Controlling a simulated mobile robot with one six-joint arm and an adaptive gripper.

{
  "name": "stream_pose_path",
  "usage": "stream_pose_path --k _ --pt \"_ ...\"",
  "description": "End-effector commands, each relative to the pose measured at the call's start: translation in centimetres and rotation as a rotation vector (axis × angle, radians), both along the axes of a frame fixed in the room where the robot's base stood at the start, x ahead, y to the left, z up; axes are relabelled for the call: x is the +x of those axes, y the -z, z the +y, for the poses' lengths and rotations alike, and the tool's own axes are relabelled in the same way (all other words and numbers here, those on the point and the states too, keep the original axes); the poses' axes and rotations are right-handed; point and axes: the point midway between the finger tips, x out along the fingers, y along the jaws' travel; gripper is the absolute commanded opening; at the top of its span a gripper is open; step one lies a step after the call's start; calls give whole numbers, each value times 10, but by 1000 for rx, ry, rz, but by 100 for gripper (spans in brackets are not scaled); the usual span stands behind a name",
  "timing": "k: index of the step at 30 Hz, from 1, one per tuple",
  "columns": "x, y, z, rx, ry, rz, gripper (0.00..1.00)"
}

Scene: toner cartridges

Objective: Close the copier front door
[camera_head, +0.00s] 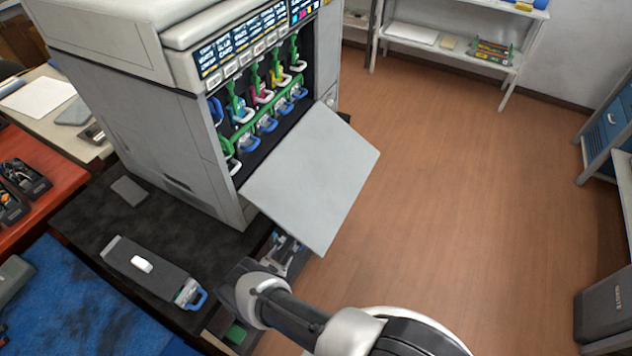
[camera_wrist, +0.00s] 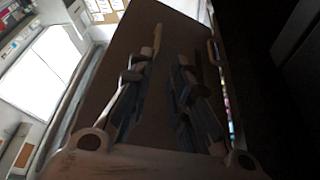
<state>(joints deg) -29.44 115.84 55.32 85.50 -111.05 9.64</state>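The copier (camera_head: 170,110) stands on a dark mat, its front bay exposed. Its pale grey front door (camera_head: 315,180) is folded down and outward, tilted, with its outer edge over the floor side. Inside the bay are several cartridges with coloured handles and green levers. My gripper (camera_head: 284,252) is below the door's lower left edge in the head view, partly hidden by the door. In the wrist view my gripper (camera_wrist: 167,78) has its two fingers apart with nothing between them. A dark brown panel, apparently the door's underside (camera_wrist: 172,35), lies beyond the fingers; contact cannot be told.
A dark cartridge (camera_head: 150,268) with a blue handle lies on the dark mat (camera_head: 85,215) left of my arm. A grey flat piece (camera_head: 128,190) lies nearby. A white shelf (camera_head: 455,48) stands at the back. The wooden floor (camera_head: 470,190) right of the door is clear.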

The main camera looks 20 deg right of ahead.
Motion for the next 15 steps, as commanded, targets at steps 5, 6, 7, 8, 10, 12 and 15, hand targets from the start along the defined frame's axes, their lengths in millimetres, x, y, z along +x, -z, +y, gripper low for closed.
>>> stream_pose_path --k 5,6,7,8,10,12,15 --pt "14 -12 -24 1 5 0 18" --pt "18 -15 -31 1 6 -1 18" --pt "21 -17 -36 1 5 0 18" --pt "24 -19 -42 1 7 -1 18" --pt "31 -25 -54 2 6 -1 18" --pt "39 -30 -67 2 6 -1 18" --pt "49 -38 -84 3 5 -1 18"
